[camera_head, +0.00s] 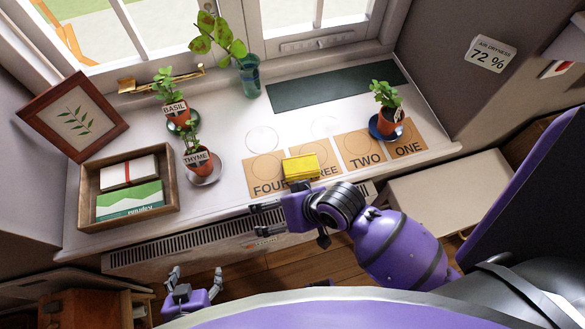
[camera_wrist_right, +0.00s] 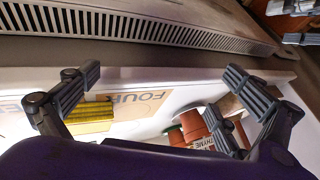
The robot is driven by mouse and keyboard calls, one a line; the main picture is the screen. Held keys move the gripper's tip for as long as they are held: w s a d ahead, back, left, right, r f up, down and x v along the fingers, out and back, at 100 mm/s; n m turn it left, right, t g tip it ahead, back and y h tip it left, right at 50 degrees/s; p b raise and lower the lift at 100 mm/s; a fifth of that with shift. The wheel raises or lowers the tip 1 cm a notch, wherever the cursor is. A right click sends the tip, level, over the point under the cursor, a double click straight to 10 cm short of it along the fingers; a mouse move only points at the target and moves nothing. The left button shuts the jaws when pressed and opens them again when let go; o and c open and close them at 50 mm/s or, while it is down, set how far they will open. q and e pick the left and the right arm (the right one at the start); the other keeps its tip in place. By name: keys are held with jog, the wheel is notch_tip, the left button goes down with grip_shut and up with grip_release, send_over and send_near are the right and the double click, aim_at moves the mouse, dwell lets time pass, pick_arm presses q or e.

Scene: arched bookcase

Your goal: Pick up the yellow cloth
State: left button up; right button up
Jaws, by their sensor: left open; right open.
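The yellow cloth (camera_head: 301,166) lies as a small folded block on the windowsill (camera_head: 225,110), over the cards marked FOUR and THREE. In the right wrist view the cloth (camera_wrist_right: 92,113) shows at the left, partly behind a finger. My right gripper (camera_head: 288,225) is open and empty, in front of the sill edge and just nearer than the cloth, not touching it as far as I can tell. Its spread fingers (camera_wrist_right: 162,80) show in the wrist view. My left gripper (camera_head: 196,278) is open and empty, low over the floor at the left.
Potted plants marked BASIL (camera_head: 176,113) and THYME (camera_head: 196,160) stand left of the cloth. A wooden tray (camera_head: 86,196) and a leaning picture frame (camera_head: 73,118) are further left. Another potted plant (camera_head: 388,120) stands right, behind cards TWO and ONE. A radiator grille (camera_head: 190,245) runs below the sill.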

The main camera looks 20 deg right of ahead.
jog(key=w+a+r+g, duration=0.1)
jog(key=w+a, duration=0.1)
notch_tip(320, 180, up, 7)
jog(key=m+g+h, duration=0.2)
jog(key=g+h, duration=0.1)
jog(key=h, duration=0.2)
send_over(301, 164)
jog(key=shift+s+a+p, duration=0.15)
jog(key=shift+s+p, duration=0.05)
jog(key=shift+p, duration=0.15)
jog(key=shift+w+d, duration=0.1)
jog(key=shift+d, duration=0.1)
notch_tip(301, 164, down, 7)
jog(key=shift+f+b, duration=0.2)
jog(key=shift+b, duration=0.15)
jog(key=shift+w, duration=0.1)
jog(key=c, duration=1.1)
pick_arm(q)
jog(key=shift+w+f+t, duration=0.1)
jog(key=shift+w+t, duration=0.05)
jog(key=shift+t, duration=0.15)
pick_arm(e)
jog(key=shift+r, duration=0.1)
